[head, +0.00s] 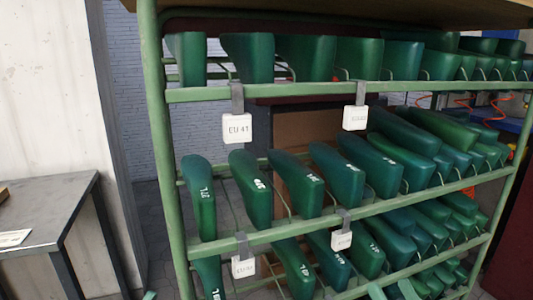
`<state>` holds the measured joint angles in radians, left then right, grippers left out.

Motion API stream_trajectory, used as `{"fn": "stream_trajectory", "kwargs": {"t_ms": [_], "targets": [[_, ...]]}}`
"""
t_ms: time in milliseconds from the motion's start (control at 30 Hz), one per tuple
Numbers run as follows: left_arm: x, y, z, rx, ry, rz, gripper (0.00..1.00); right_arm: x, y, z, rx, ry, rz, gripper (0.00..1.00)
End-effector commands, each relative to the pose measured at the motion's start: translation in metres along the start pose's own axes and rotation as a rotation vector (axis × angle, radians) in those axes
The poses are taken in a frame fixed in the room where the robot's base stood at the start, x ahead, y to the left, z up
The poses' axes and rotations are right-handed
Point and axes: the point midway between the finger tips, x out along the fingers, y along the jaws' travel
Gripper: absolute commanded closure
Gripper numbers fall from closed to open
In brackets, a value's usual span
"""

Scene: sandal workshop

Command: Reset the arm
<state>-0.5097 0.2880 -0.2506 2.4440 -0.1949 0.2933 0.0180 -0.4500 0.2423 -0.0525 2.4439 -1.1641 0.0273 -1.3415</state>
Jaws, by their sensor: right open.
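My right gripper (392,290) seems to show only as small light green tips at the bottom edge, in front of the lower part of the rack; most of it is cut off by the frame. It is open, and I see nothing held between the tips. The green metal rack (158,120) fills the middle and right of the head view. It carries rows of dark green shoe lasts (305,58), several with white markings.
White size tags hang from the rails, one reading EU 41 (237,128). Floor shows between table and rack. Orange cables lie behind the rack at the right.

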Motion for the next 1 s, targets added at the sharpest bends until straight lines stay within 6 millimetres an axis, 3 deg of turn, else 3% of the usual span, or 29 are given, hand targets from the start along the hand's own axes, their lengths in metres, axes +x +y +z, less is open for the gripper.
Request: {"fn": "stream_trajectory", "kwargs": {"t_ms": [33,200,467,667,1000], "targets": [[0.013,-0.009,-0.005,-0.014,-0.064,-0.007,0.1,0.009,0.001,0.014,0.119,0.024,-0.041,0.15],[0.02,-0.019,0.016,-0.065,-0.273,-0.028,0.1,0.013,-0.012,0.012,0.544,0.078,-0.196,0.15],[0.008,-0.028,0.043,-0.15,-0.605,-0.057,0.1,-0.001,-0.024,-0.002,1.186,0.093,-0.509,0.15],[-0.019,-0.026,0.052,-0.222,-0.858,-0.073,0.1,-0.028,-0.018,-0.016,1.646,0.026,-0.804,0.15],[-0.081,-0.013,0.04,-0.342,-1.242,-0.089,0.1,-0.093,0.022,-0.034,2.253,-0.258,-1.34,0.15]]}}
